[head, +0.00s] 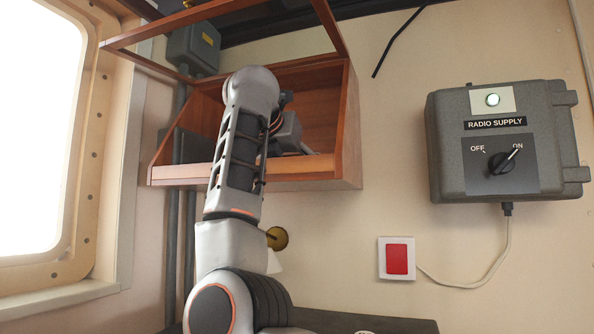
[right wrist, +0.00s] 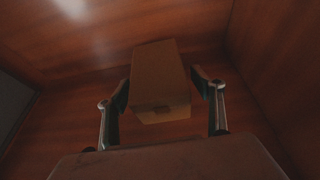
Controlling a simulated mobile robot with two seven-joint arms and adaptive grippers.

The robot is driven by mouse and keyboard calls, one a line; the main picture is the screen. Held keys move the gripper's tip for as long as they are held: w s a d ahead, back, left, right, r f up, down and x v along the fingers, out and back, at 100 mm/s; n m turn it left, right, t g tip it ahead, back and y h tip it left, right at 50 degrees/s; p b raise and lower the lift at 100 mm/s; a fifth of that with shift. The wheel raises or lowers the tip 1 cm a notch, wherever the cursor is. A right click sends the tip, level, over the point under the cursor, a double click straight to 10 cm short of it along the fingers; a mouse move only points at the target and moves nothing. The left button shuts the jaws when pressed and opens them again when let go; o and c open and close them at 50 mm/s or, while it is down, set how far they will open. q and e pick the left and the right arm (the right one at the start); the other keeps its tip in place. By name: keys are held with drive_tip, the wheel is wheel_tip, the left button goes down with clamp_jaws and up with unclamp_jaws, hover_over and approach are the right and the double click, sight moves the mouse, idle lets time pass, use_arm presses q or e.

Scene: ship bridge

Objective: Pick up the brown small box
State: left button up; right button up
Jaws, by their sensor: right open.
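The brown small box (right wrist: 160,72) is inside a wooden cabinet, seen in the right wrist view against the reddish wooden panels. My right gripper (right wrist: 162,90) is open, with one finger on each side of the box. The fingertips are close to its sides; I cannot tell if they touch. In the head view my right arm reaches up into the open wooden cabinet (head: 335,184), with the gripper (head: 290,132) partly hidden behind the arm. The box is hidden from the head view. My left gripper is not in view.
The cabinet's side walls and front ledge close in around the gripper, and a raised frame (head: 327,22) stands above it. A grey radio supply box (head: 450,160) and a red switch (head: 397,259) are on the wall to the right. A bright window (head: 38,120) is at left.

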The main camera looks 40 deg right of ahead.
drive_tip(key=shift+r, duration=0.1)
drive_tip(key=c, duration=1.3)
drive_tip(key=shift+c, duration=0.2)
drive_tip(key=shift+s+r, duration=0.1)
